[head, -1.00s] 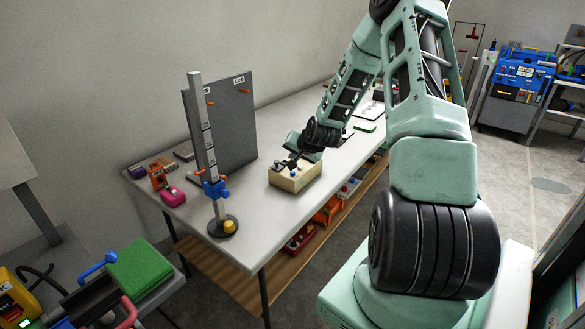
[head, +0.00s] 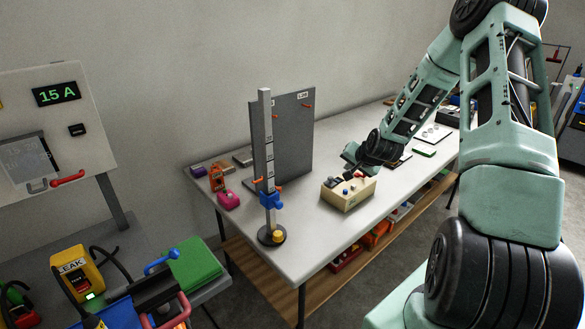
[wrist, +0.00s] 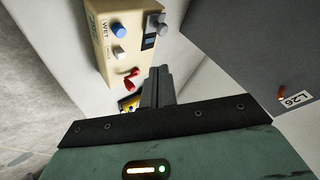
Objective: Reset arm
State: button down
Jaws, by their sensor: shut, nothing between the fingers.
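My gripper (wrist: 158,85) is shut and empty, its fingers pressed together in the wrist view. In the head view my gripper (head: 350,158) is small and partly hidden by my own wrist, just above and behind a beige control box (head: 348,200) on the table. The same box (wrist: 105,45) shows at the upper left of the wrist view, with "WET" lettering, a blue knob, a white knob, a grey knob and a red part. I cannot tell from the head view whether the fingers touch the box.
The white table (head: 315,232) holds a grey upright panel (head: 294,140), a post with a blue clamp (head: 271,200) and a pink item (head: 228,199). A cart at left carries a yellow leak tester (head: 80,270) and a green block (head: 195,262). A "15 A" panel (head: 58,120) stands behind it.

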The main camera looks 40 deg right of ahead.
jog(key=s+a+r+n+g+y, duration=0.1)
jog(key=s+a+r+n+g, duration=0.2)
jog(key=a, duration=0.6)
jog(key=s+a+r+n+y, duration=0.1)
jog(key=a+r+n, duration=0.25)
jog(key=a, duration=0.55)
jog(key=s+a+r+n+g+y, duration=0.1)
jog(key=s+a+r+n+g, duration=0.1)
jog(key=s+a+n, duration=0.5)
jog(key=s+a+r+n+g, duration=0.3)
jog(key=s+a+n, duration=0.4)
jog(key=s+a, duration=1.1)
jog(key=a+r, duration=0.1)
jog(key=a, duration=0.4)
jog(key=shift+s+a+r+g+y, duration=0.2)
jog(key=shift+s+r+g+y, duration=0.1)
jog(key=shift+y, duration=0.1)
jog(key=shift+d, duration=0.1)
